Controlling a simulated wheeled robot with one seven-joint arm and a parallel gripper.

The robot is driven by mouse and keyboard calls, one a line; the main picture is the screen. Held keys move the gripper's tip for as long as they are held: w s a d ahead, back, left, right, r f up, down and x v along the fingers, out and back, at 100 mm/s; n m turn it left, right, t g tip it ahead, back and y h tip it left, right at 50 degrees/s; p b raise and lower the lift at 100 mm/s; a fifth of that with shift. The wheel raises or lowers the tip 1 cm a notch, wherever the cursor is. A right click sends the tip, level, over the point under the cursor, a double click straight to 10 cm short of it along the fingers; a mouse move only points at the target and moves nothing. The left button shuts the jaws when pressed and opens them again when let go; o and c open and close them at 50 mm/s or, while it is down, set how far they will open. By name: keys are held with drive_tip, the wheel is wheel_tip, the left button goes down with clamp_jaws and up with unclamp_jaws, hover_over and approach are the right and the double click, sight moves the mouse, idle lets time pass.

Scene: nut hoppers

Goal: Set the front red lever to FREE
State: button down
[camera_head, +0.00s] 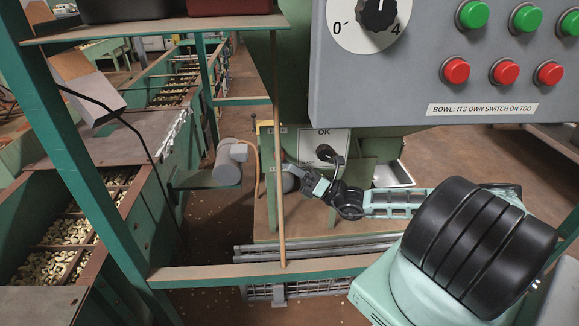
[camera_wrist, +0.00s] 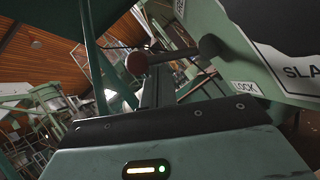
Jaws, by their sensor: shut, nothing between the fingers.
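The lever's dull red ball knob (camera_wrist: 137,62) shows in the wrist view, just above my fingertips. Its rod runs right to a dark round pivot (camera_wrist: 210,46) on a green panel. A white LOCK label (camera_wrist: 245,88) is on the panel below and right of the pivot. My gripper (camera_wrist: 157,76) is shut and empty, its fingers just below the knob and rod. I cannot tell whether they touch. In the head view my gripper (camera_head: 290,168) reaches left at the green machine, and a small reddish spot (camera_head: 282,156) beside it may be the knob. No FREE label is readable.
A thin wooden upright (camera_head: 278,120) and green frame bar (camera_head: 240,272) stand in front. A grey motor (camera_head: 227,163) is to the left. A grey control box (camera_head: 440,60) hangs above right.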

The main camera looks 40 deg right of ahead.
drive_tip(key=shift+w+d+r+m+h+p, duration=0.15)
drive_tip(key=shift+r+m+h+p, duration=0.2)
drive_tip(key=shift+p, duration=0.55)
drive_tip(key=shift+w+a+r+m+h+p, duration=0.1)
drive_tip(key=shift+r+m+h+p, duration=0.25)
drive_tip(key=shift+p, duration=0.5)
drive_tip(key=shift+r+t, duration=0.15)
drive_tip(key=shift+t, duration=0.15)
